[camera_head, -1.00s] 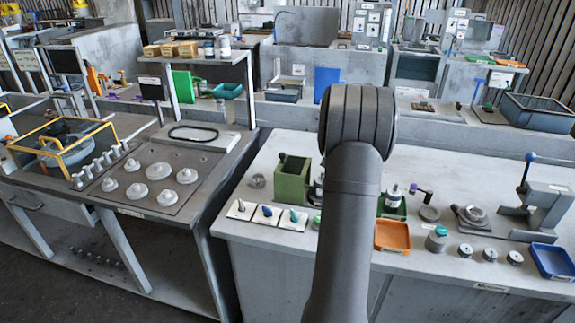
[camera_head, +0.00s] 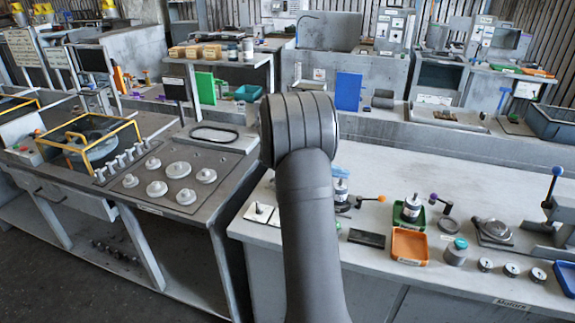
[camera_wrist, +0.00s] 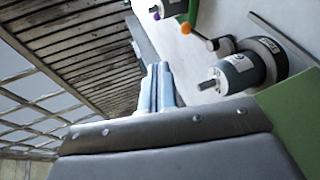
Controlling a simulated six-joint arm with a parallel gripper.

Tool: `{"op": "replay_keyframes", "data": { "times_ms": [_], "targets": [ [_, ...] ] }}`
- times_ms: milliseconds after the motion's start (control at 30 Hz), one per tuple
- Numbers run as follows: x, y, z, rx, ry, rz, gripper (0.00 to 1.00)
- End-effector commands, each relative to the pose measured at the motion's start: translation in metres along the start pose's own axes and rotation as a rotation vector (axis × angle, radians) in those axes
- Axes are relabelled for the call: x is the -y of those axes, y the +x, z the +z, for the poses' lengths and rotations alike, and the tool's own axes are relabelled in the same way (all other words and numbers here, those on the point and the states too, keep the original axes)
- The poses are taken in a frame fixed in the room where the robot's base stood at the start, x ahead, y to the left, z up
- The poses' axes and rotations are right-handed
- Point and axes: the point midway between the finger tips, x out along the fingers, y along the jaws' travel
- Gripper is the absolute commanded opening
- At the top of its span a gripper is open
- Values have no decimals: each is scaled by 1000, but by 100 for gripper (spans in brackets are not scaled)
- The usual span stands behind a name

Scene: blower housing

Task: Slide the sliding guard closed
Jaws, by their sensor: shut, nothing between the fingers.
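A yellow frame (camera_head: 112,137), which looks like the sliding guard, stands around a round grey housing (camera_head: 88,140) on the left bench in the head view. I cannot tell how far along its travel it is. In the wrist view the two fingers of my gripper (camera_wrist: 157,72) are together and empty. The guard is not seen in the wrist view.
The wrist view shows a grey cylinder with a shaft (camera_wrist: 240,72) and a green block (camera_wrist: 290,105) beside the gripper. An orange tray (camera_head: 410,262) and several small parts lie on the right bench. A shelf (camera_head: 215,60) stands behind the left bench's plate with knobs (camera_head: 150,205).

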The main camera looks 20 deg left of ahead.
Motion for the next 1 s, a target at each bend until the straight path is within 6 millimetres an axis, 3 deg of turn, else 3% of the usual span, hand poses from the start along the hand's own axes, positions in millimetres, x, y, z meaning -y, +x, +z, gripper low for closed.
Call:
{"op": "replay_keyframes", "data": {
  "times_ms": [33,233,400,600,767,1000],
  "targets": [
    [4,-20,-4,-31,-70,59,0],
    [27,-96,-18,-169,-218,284,0],
    [63,-162,-28,-332,-222,428,0],
    [109,-222,-31,-530,-159,506,0],
    [124,-240,-31,-601,-127,518,0],
    [112,-219,-47,-602,-121,517,0]
  ]
}}
